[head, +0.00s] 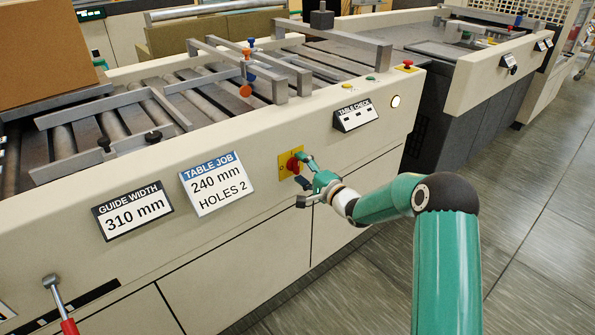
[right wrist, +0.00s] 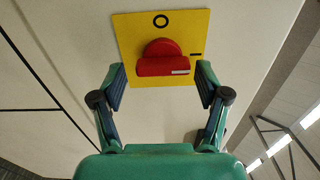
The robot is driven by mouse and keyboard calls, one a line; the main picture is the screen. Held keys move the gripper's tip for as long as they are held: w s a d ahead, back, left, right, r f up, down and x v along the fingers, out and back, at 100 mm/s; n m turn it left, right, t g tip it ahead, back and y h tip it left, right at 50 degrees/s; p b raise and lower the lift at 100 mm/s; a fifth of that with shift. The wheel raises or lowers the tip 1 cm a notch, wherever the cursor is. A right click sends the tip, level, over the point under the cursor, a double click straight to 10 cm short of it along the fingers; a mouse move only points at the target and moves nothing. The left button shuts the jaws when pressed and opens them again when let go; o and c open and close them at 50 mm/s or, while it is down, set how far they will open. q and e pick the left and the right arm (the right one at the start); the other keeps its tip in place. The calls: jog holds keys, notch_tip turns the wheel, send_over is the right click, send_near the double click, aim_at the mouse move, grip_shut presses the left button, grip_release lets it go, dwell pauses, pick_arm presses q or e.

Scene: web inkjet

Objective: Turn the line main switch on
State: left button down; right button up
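The line main switch is a red rotary knob (head: 293,164) on a yellow plate (head: 283,168) on the machine's front panel. In the right wrist view the red knob (right wrist: 160,58) sits on the yellow plate (right wrist: 190,22), with an O at the plate's top and a short bar mark at its right. The knob's grip lies across the picture; its white line is at the right end, on the bar-mark side. My right gripper (head: 303,180) is at the switch. In the wrist view the gripper (right wrist: 162,88) is open, fingers either side of the knob, with gaps showing.
A guide width sign (head: 132,211) and a table job sign (head: 217,184) are on the panel left of the switch. A table check label (head: 355,115) and a lit round button (head: 396,101) are to its right. The floor (head: 540,200) at right is clear.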

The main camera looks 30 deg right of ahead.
jog(key=shift+a, duration=0.1)
jog(key=s, duration=1.2)
jog(key=shift+d, duration=0.45)
